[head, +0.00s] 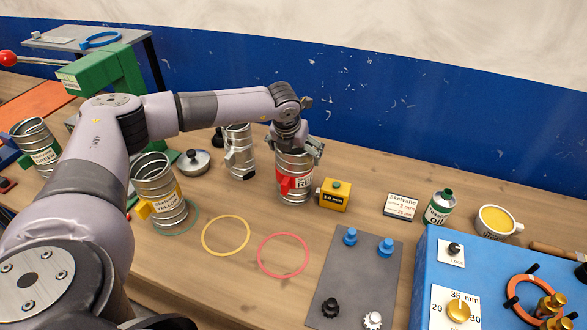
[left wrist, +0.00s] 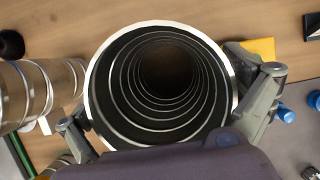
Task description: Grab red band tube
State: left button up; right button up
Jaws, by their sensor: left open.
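The red band tube (head: 296,189) is a ribbed metal spiral duct with a red band and a label. It stands upright on the wooden bench in the head view. My left gripper (head: 299,147) is over its top, with the fingers around the upper rim. In the left wrist view I look down into the tube's open mouth (left wrist: 160,85). The open left gripper (left wrist: 168,112) has one finger on each side of the tube, close to the wall; I cannot tell if they touch it. My right gripper is not in view.
Another metal tube (head: 239,152) stands just left, and a yellow-band tube (head: 158,192) further left. A yellow 1.0 mm block (head: 334,196) sits close on the right. A yellow ring (head: 226,235) and a red ring (head: 283,255) lie in front. A blue wall (head: 400,120) runs behind.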

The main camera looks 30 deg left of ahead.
pick_arm(q)
jog(key=shift+c, duration=0.6)
jog(key=shift+r, duration=0.1)
jog(key=c, duration=1.6)
